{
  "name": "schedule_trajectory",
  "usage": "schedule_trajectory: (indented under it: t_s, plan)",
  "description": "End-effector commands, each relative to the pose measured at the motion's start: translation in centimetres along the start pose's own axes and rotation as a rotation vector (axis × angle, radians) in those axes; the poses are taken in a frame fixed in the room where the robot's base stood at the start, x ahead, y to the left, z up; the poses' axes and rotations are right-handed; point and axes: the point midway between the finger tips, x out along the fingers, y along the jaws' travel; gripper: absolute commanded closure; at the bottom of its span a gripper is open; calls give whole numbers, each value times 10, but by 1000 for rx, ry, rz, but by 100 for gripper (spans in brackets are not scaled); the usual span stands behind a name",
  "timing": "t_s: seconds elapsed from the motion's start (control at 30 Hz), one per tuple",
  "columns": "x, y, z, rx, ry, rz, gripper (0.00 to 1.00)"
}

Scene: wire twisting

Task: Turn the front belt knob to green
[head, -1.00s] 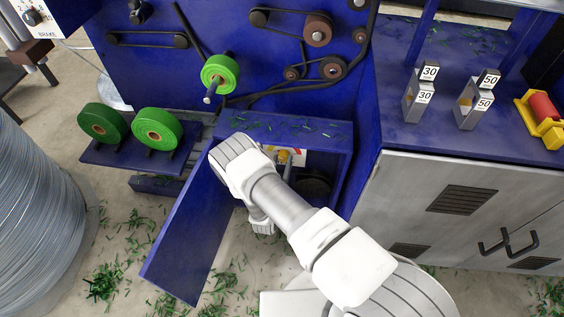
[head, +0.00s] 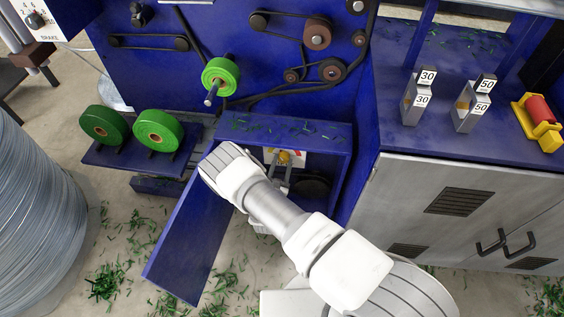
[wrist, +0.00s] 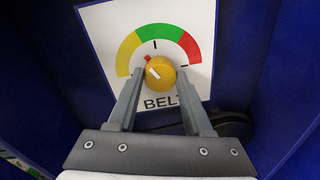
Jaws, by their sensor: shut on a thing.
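The yellow belt knob (wrist: 161,73) sits on a white dial plate (wrist: 100,32) lettered BELT. The plate has a yellow band at left, green at top and red at right. The knob's small red pointer tilts up and left, toward the border of yellow and green. My gripper (wrist: 157,75) is shut on the knob, one finger at each side. In the head view the knob (head: 284,157) and the plate show partly inside the open blue compartment, with the fingers reaching them. My arm hides the lower part of the compartment.
The opened blue door (head: 185,245) hangs left of my arm. Blue compartment walls (wrist: 270,60) stand close around the gripper. Green spools (head: 158,130) sit on a shelf to the left. A grey cabinet (head: 400,190) stands to the right.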

Motion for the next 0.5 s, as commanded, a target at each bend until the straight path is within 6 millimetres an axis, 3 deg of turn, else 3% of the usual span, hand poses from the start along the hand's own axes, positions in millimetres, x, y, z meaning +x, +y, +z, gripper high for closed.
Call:
schedule_trajectory:
  t_s: [0.5]
  plan:
    - [-1,0,2,462,36,8,100]
